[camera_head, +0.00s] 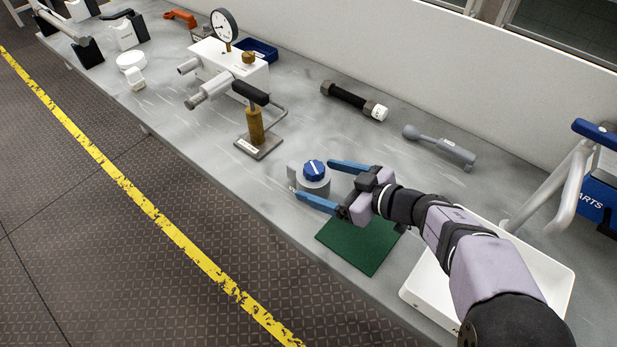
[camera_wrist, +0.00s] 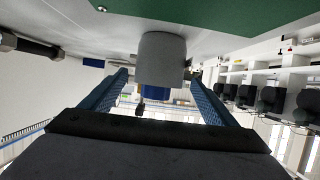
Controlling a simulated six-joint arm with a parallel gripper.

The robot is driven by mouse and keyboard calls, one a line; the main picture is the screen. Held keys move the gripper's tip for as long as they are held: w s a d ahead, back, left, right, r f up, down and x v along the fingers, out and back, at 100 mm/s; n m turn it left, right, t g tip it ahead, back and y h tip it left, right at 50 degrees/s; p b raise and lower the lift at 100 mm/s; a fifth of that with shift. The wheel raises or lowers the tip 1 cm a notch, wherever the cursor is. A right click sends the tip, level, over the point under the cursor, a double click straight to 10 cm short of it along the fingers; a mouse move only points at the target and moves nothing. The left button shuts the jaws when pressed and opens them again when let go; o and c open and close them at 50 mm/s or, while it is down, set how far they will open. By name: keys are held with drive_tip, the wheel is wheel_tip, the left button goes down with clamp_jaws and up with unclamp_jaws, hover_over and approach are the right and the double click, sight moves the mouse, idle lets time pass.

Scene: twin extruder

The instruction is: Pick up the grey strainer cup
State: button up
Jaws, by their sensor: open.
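The grey strainer cup (camera_head: 313,186) stands upright on the bench, a short round body with a blue knob (camera_head: 314,169) with a white line on top. A small light tab shows on its left side. My gripper (camera_head: 315,179) is open, its two blue fingers reaching in from the right, one toward each side of the cup. In the wrist view the picture is upside down; the cup (camera_wrist: 162,60) appears between and beyond the fingers (camera_wrist: 158,83), with the blue part below it. Whether either finger touches the cup I cannot tell.
A green mat (camera_head: 358,246) lies just in front of my gripper, and a white tray (camera_head: 421,293) is under my arm. A black rod (camera_head: 348,97) and grey tool (camera_head: 440,145) lie behind. The bench front edge is close.

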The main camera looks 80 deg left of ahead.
sight(294, 170)
drive_tip(key=shift+p+x, duration=0.45)
drive_tip(key=shift+x, duration=1.75)
drive_tip(key=shift+w+f, duration=0.1)
drive_tip(key=shift+f, duration=0.05)
drive_tip(key=shift+c, duration=0.3)
drive_tip(key=c, duration=1.1)
drive_tip(key=shift+c, duration=0.2)
